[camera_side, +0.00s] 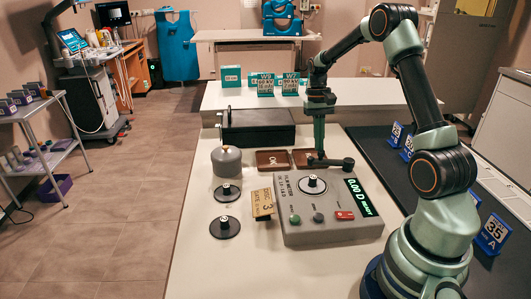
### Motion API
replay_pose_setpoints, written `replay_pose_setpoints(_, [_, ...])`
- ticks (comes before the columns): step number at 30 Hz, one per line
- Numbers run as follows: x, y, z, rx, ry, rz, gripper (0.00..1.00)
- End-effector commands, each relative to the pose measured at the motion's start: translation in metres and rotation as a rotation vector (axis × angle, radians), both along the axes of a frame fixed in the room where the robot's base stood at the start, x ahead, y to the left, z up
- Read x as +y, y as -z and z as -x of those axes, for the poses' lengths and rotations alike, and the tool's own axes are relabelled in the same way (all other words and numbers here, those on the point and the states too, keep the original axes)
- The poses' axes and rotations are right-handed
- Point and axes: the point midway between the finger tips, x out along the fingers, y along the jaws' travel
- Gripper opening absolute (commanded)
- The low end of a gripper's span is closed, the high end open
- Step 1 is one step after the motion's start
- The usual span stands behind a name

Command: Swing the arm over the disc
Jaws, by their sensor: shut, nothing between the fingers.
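A grey meter (330,219) stands on the bench with a lit display reading "0.00 D READY". A small disc (312,186) with a pale centre sits on the meter's top, left of the display. The meter's dark swing arm (335,163) lies along the back of the meter, behind the disc and not over it. My gripper (319,153) is shut and points down at the left end of the swing arm. I cannot tell whether it touches the arm. Two more black discs (227,194) (224,228) lie on the bench to the left.
A grey weight-like cylinder (227,161) and a yellow tag (262,204) stand left of the meter. Two brown trays (272,160) and a black case (257,137) lie behind. A black mat (385,165) with blue number stands is at the right. The front left bench is clear.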

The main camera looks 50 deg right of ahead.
Motion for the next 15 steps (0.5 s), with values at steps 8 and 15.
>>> replay_pose_setpoints(8, [0.021, 0.0, 0.009, -0.023, -0.219, -0.041, 0.0])
replay_pose_setpoints(15, [0.036, 0.0, 0.021, -0.051, -0.408, -0.072, 0.0])
